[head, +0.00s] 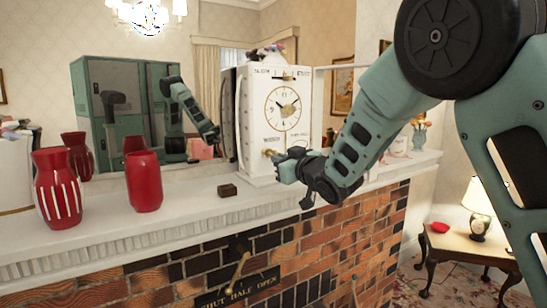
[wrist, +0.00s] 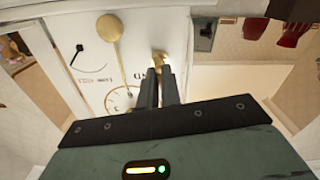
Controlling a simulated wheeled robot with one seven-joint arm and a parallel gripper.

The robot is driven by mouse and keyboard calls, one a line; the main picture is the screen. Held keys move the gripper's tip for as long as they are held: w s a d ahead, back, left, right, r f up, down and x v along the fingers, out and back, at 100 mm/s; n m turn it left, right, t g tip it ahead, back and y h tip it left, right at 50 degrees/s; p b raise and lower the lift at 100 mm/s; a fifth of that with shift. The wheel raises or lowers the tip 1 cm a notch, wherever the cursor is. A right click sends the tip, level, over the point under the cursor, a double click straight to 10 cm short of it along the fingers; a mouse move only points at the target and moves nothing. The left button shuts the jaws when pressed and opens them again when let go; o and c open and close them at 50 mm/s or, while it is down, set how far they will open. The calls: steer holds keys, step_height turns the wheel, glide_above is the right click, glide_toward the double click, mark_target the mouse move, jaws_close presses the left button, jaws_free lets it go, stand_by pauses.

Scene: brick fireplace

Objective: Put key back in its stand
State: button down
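A brass key (head: 269,153) is at the lower front of the white clock (head: 257,110), beside a printed label. My gripper (head: 280,160) reaches it from the right. In the wrist view, my two dark fingers (wrist: 159,72) are close together with the brass key (wrist: 160,58) between their tips. The key is against or very near the clock face; I cannot tell whether it sits in a hole. A small dark brown block (head: 227,190), which looks like the key stand, rests on the mantel, left of the clock. Its top detail is too small to make out.
A striped red vase (head: 57,190) and a plain red vase (head: 145,182) stand on the white mantel (head: 185,206) at left. A mirror (head: 215,80) is behind. The mantel is clear around the brown block. A brass handle (head: 237,268) sticks out from the brickwork below.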

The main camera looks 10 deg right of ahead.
steer(key=shift+s+f+b, duration=0.1)
steer(key=shift+s+b, duration=0.4)
steer(key=shift+s, duration=0.45)
steer(key=shift+s+d+b, duration=0.45)
steer(key=shift+s, duration=0.2)
stand_by(0.5)
steer(key=shift+s, duration=0.35)
steer(key=shift+r, duration=0.2)
